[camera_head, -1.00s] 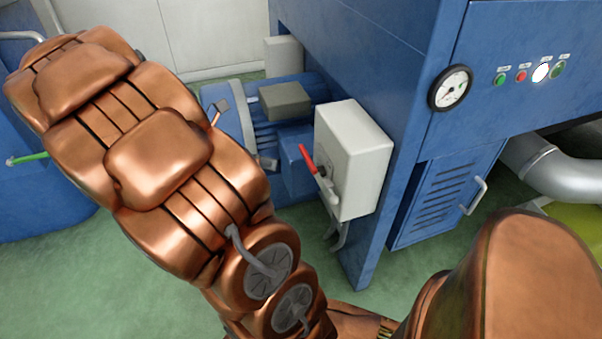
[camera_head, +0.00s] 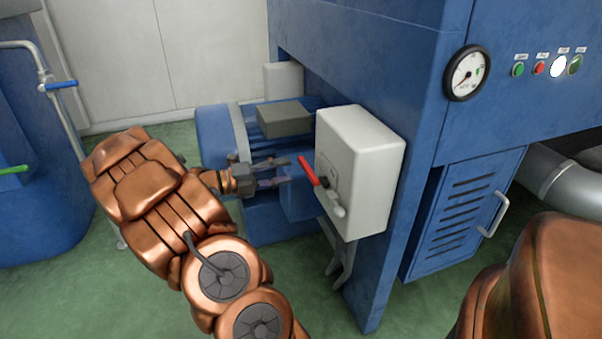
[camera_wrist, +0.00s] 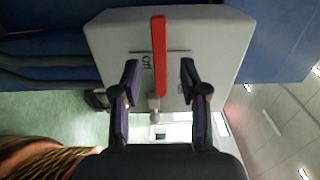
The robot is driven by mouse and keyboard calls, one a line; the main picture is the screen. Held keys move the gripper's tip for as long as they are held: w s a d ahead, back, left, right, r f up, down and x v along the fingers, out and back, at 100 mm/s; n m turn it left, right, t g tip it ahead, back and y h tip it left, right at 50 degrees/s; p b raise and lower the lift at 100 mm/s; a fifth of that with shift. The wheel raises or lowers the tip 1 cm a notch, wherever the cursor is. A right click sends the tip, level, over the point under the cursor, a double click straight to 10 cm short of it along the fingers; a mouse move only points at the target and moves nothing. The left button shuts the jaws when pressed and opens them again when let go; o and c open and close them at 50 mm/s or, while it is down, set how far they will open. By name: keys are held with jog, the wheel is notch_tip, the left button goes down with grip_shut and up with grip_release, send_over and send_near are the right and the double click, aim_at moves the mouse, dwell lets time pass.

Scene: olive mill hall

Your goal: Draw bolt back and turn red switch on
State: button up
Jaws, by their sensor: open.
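The red switch handle (camera_head: 309,171) is on the front of a light grey switch box (camera_head: 364,150) fixed to the blue machine. In the wrist view the red handle (camera_wrist: 159,50) points straight up the picture, beside lettering that reads "Off". A pale grey knob, seemingly the bolt (camera_head: 338,211), sits just below the handle; it also shows in the wrist view (camera_wrist: 155,117). My gripper (camera_head: 287,171) is open and empty, its fingers pointing at the box just left of the handle. In the wrist view the handle appears between the fingers; contact cannot be told.
A blue motor (camera_head: 215,135) with a grey terminal box (camera_head: 284,119) stands behind my gripper. A gauge (camera_head: 466,73) and several buttons are on the machine's right face. Grey cables (camera_head: 341,258) hang below the switch box. Green floor is free in front.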

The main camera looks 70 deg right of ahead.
aim_at(303, 167)
jog(key=shift+b+x, duration=1)
jog(key=shift+x, duration=1.75)
grip_shut()
